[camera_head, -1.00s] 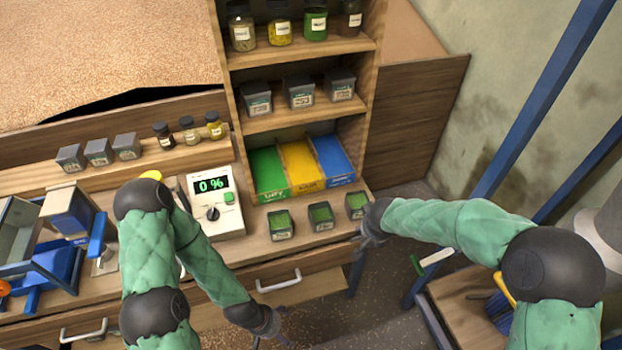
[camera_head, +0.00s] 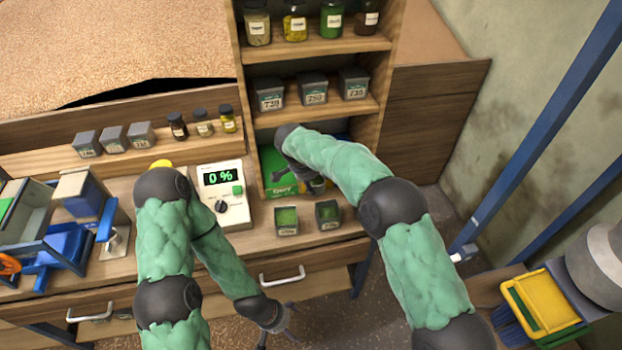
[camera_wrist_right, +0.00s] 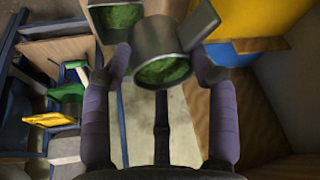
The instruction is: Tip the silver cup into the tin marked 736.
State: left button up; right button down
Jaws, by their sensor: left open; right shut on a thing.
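My right gripper (camera_head: 311,180) is over the counter by the coloured bins, its arm covering part of them. In the right wrist view the gripper (camera_wrist_right: 163,62) is shut on a round silver cup (camera_wrist_right: 150,38) with green material inside. Square dark tins with green contents stand on the counter, one left (camera_head: 287,221) and one right (camera_head: 328,215); one tin (camera_wrist_right: 112,38) shows behind the cup in the wrist view. Three lidded tins (camera_head: 312,93) stand on the shelf and three (camera_head: 113,138) on the back ledge. Their numbers are too blurred to read surely. My left gripper (camera_head: 277,336) is open and empty in front of the drawers.
A white meter (camera_head: 223,195) showing 0 % stands on the counter. Jars (camera_head: 203,122) stand on the ledge and others on the upper shelf. Blue trays (camera_head: 70,240) are at the left. A yellow container (camera_head: 540,304) and blue posts (camera_head: 535,130) are at the right.

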aim_at(321, 189)
jog(key=shift+a+r, duration=0.1)
jog(key=shift+a, duration=0.35)
jog(key=shift+d+r+t+y+b, duration=0.1)
jog(key=shift+t+y+b, duration=0.45)
jog(key=shift+b, duration=0.95)
jog(key=shift+m+y, duration=0.4)
jog(key=shift+y, duration=0.45)
jog(key=shift+s+d+f+b, duration=0.2)
jog(key=shift+d+f+b, duration=0.3)
jog(key=shift+b, duration=0.5)
jog(key=shift+s+d+f+b, duration=0.2)
jog(key=shift+d+f+b, duration=0.1)
jog(key=shift+f+b, duration=0.55)
jog(key=shift+s+d+f+b, duration=0.2)
jog(key=shift+d+f+b, duration=0.25)
jog(key=shift+b, duration=0.65)
jog(key=shift+a, duration=0.1)
jog(key=shift+s+d, duration=0.15)
jog(key=shift+d, duration=0.1)
